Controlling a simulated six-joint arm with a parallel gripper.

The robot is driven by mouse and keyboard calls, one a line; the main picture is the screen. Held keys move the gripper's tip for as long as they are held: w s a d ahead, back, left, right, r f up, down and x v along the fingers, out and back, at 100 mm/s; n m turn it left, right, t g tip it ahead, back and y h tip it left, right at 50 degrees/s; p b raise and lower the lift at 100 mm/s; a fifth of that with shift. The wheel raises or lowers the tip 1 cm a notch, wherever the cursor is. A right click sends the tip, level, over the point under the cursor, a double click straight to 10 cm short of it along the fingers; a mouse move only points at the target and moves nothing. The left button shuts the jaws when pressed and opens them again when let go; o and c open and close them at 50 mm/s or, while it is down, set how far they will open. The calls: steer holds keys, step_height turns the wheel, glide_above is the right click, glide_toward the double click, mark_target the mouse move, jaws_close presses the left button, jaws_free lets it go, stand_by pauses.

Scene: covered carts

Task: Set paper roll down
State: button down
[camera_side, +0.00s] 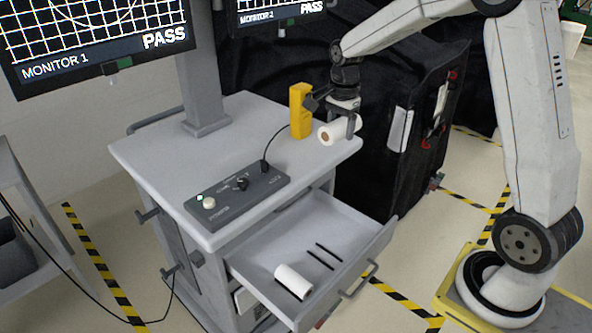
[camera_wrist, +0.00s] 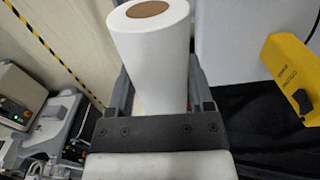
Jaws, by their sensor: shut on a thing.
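A white paper roll with a brown core (camera_side: 327,135) is in my gripper (camera_side: 352,127) at the right rear corner of the grey cart top (camera_side: 150,152). In the side view the roll lies on its side, at or just above the surface; I cannot tell if it touches. In the wrist view the roll (camera_wrist: 150,45) sits between the two fingers of my gripper (camera_wrist: 160,95), one on each side. A second white roll (camera_side: 293,281) lies in the open drawer (camera_side: 330,218) below.
A yellow handheld device (camera_side: 300,112) stands close left of the held roll and also shows in the wrist view (camera_wrist: 289,70). A grey control box (camera_side: 240,190) with a cable sits at the cart's front. A black-covered cart (camera_side: 400,130) stands behind right. The left cart top is clear.

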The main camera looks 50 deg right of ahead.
mark_target(344, 120)
step_height(344, 120, up, 5)
steer(key=shift+r, duration=0.15)
steer(key=n, duration=0.4)
steer(key=shift+s+d, duration=0.2)
steer(key=shift+d, duration=0.1)
steer(key=n, duration=0.5)
steer(key=shift+s+d, duration=0.3)
steer(key=n, duration=0.5)
steer(key=shift+s+d, duration=0.25)
steer(key=shift+d, duration=0.1)
steer(key=n, duration=0.4)
steer(key=shift+s+d, duration=0.25)
step_height(344, 120, down, 35)
steer(key=shift+n, duration=0.3)
steer(key=shift+f, duration=2.85)
steer(key=shift+f, duration=0.1)
